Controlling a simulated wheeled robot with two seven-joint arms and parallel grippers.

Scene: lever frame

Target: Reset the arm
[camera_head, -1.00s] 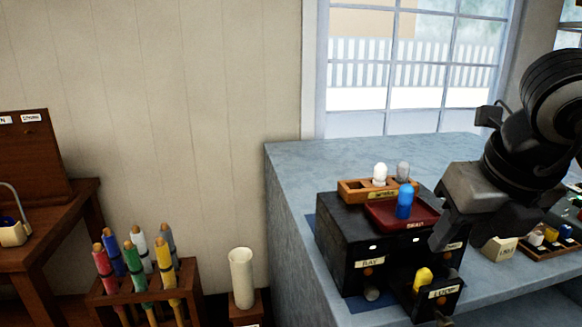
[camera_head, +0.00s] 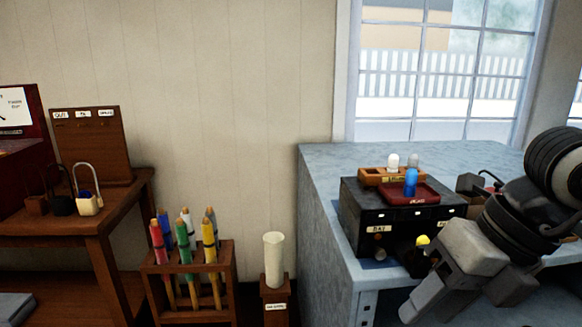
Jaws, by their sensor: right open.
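My right gripper (camera_head: 428,298) comes in from the right edge, with its grey fingers pointing down and left. It is open, and nothing shows between its fingers. It is in front of the bench and the black box (camera_head: 361,222) in the picture, covering the box's lower right part. A blue rounded peg (camera_head: 411,183) stands in a dark red tray (camera_head: 426,197) on the box. A white peg (camera_head: 393,162) and a grey peg stand in a wooden holder (camera_head: 370,178) behind it. A yellow peg (camera_head: 422,241) shows low at the box's front, partly hidden. My left gripper is not in view.
The blue-grey bench (camera_head: 325,165) stands under the window. A white cylinder (camera_head: 273,258) stands on a wooden post left of it. A wooden rack (camera_head: 188,285) holds several coloured rods. Padlocks and a wooden board (camera_head: 92,150) are on a table at far left.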

